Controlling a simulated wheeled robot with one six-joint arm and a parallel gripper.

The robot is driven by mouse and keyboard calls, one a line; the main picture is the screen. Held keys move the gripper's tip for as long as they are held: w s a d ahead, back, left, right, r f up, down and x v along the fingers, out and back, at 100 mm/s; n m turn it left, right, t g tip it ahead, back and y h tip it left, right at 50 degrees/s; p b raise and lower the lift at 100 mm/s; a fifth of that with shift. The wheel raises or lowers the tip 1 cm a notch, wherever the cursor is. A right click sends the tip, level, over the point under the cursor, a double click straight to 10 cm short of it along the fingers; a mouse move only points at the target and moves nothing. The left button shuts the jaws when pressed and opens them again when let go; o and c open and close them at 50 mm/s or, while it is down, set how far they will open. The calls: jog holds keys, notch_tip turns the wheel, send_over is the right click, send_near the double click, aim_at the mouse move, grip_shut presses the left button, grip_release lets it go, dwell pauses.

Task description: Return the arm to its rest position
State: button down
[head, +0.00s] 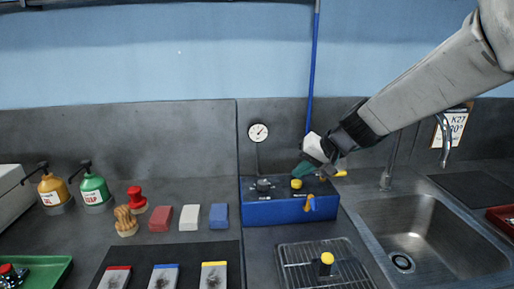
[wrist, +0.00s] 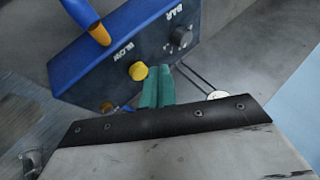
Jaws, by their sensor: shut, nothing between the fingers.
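My gripper (head: 303,170) has teal fingers and is over the blue control box (head: 280,212), close to its yellow button (head: 297,184). In the wrist view its fingers (wrist: 157,86) are together with nothing between them, and the yellow button (wrist: 138,71) appears just beside their tips. I cannot tell whether they touch it. My arm reaches in from the upper right of the head view.
A round gauge (head: 258,132) and a blue hose (head: 312,70) rise behind the box. A sink (head: 425,235) with a tap (head: 388,178) is at the right. A wire rack (head: 302,268) is in front. Coloured blocks (head: 190,217) and pump bottles (head: 93,190) stand left.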

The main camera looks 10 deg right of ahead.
jog(key=s+d+r+n+g+h, duration=0.1)
jog(key=s+d+g+h, duration=0.1)
jog(key=s, duration=1.4)
jog(key=s+d+r+n+g+h, duration=0.1)
jog(key=s+d+h, duration=0.3)
jog(key=s, duration=1.2)
jog(key=d+g, duration=0.1)
jog(key=d, duration=0.2)
jog(key=shift+r, duration=0.2)
jog(key=w+a+m+t+y, duration=0.15)
jog(key=w+a, duration=0.25)
jog(key=w, duration=0.7)
jog(key=w+a+n+y, duration=0.1)
jog(key=w+a+y, duration=0.25)
jog(key=w, duration=0.75)
jog(key=w+r+t, duration=0.2)
jog(key=w, duration=0.5)
jog(key=w+r+m+t, duration=0.1)
jog(key=w+t, duration=0.1)
jog(key=w, duration=0.5)
jog(key=shift+a+r, duration=0.2)
jog(key=shift+r, duration=0.2)
